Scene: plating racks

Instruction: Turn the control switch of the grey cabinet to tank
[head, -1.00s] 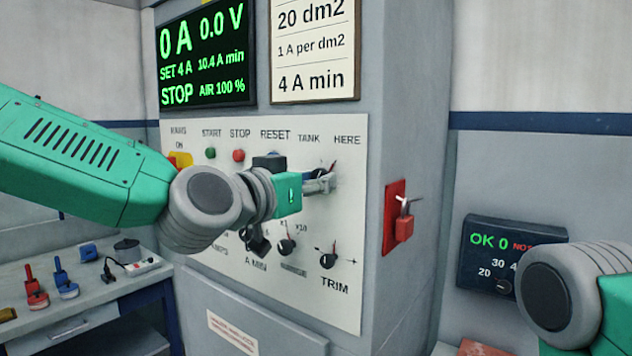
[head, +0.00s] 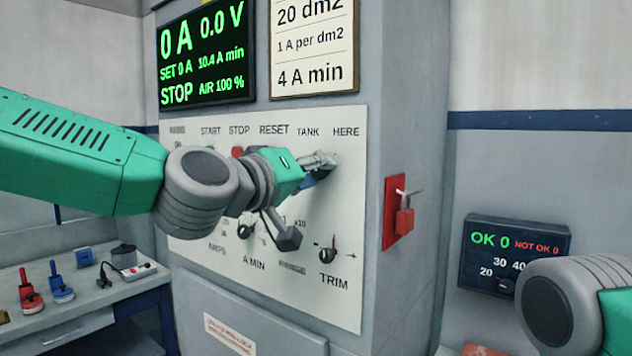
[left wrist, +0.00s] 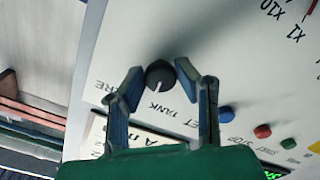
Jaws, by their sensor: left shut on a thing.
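The grey cabinet (head: 408,120) carries a white control panel (head: 205,225). The words TANK and HERE stand at its upper right. My left gripper (head: 322,165) is at the panel below these words, rolled to a tilt. It covers most of the control switch in the head view. In the left wrist view the switch is a dark round knob (left wrist: 160,74) with a pale pointer line. My left fingers (left wrist: 157,84) are shut on its two sides. The pointer line points roughly toward the word TANK in that view. My right gripper is out of the picture; only its arm shows.
Other knobs, including the TRIM knob (head: 327,255), sit below my left gripper. A red stop button (head: 237,152) is left of it. A display (head: 207,52) reads SET 0 A and STOP.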

